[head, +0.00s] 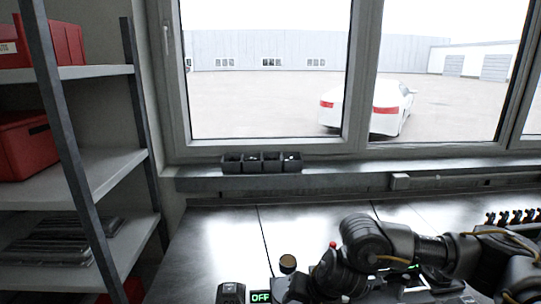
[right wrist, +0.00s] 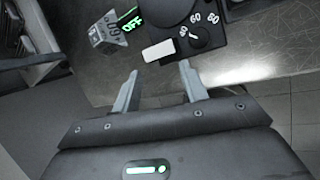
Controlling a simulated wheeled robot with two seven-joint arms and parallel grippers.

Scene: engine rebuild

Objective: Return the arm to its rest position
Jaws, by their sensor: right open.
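My right arm reaches across the lower right of the head view, bent over the metal workbench (head: 215,240). Its gripper is hidden there behind the arm links. In the right wrist view my right gripper (right wrist: 158,82) is open, with its two fingers apart and nothing between them. Beyond the fingertips is a dark device with a dial (right wrist: 198,38), printed numbers and a pale block on its front. A green OFF display (right wrist: 132,22) is beside it. My left gripper is not in view.
A dark divided bin (head: 262,163) sits on the window sill. A shelf rack (head: 85,165) with red boxes stands at the left. The OFF display (head: 261,297) and a small knob-topped part (head: 288,263) are at the bench's lower middle. The bench's left part is clear.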

